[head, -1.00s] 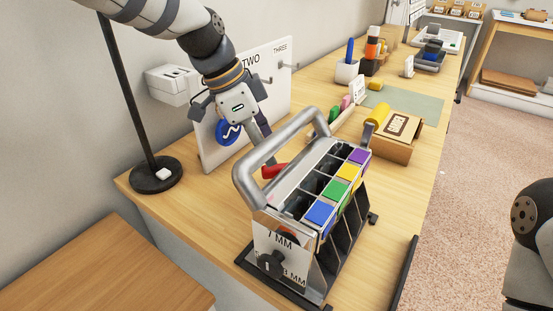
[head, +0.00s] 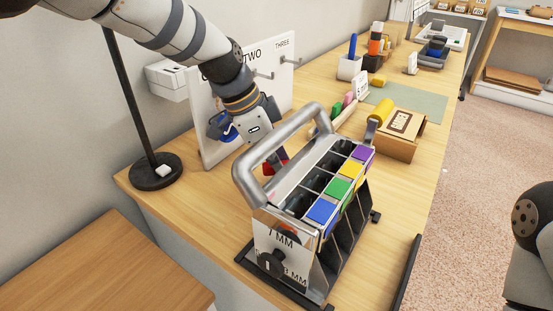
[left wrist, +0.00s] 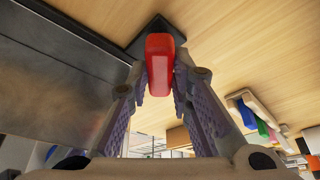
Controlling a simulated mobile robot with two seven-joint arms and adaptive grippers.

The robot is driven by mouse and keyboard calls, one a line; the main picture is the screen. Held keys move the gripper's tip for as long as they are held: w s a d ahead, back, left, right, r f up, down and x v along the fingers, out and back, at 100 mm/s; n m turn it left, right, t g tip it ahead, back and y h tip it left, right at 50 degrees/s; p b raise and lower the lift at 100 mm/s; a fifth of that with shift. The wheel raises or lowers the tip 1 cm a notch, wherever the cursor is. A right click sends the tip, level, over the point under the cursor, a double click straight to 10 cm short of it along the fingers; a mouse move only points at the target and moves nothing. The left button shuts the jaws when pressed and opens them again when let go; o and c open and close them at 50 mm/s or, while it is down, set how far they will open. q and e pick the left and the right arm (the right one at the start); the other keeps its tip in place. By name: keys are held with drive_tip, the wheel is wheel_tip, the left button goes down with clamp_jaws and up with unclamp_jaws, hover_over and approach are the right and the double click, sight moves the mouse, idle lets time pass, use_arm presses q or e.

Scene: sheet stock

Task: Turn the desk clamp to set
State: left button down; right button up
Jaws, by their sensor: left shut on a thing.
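The desk clamp's red lever (left wrist: 160,62) lies between the two fingers of my left gripper (left wrist: 159,85) in the left wrist view, with both fingers against its sides. A dark base (left wrist: 147,38) shows at the lever's far end, on the wooden surface. In the head view a small part of the red lever (head: 282,155) shows behind the caddy's grey handle. My left gripper (head: 271,150) reaches down there, its fingertips mostly hidden. The clamp's body and any set mark are hidden in the head view. My right gripper is out of view.
A metal caddy (head: 283,246) with coloured tabs and a thick grey handle (head: 243,178) stands close in front of the lever. A white board (head: 219,155) with hooks stands behind my left arm. A lamp base (head: 155,181) is left, a cardboard box (head: 397,148) right.

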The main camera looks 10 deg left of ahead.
use_arm(q)
drive_tip(key=m, duration=0.1)
drive_tip(key=m+g+b, duration=0.1)
drive_tip(key=m, duration=0.1)
drive_tip(key=shift+w+f, duration=0.2)
drive_tip(key=shift+f, duration=0.2)
drive_tip(key=shift+r+m+g, duration=0.15)
drive_tip(key=shift+m+g, duration=0.15)
drive_tip(key=shift+m, duration=0.2)
drive_tip(key=shift+s+r, duration=0.15)
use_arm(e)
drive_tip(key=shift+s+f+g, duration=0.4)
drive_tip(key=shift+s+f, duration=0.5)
use_arm(q)
drive_tip(key=c, duration=1.4)
unclamp_jaws()
drive_tip(key=shift+c, duration=0.2)
drive_tip(key=shift+r, duration=0.1)
drive_tip(key=v, duration=0.7)
drive_tip(key=shift+a+r, duration=0.2)
drive_tip(key=shift+a, duration=0.05)
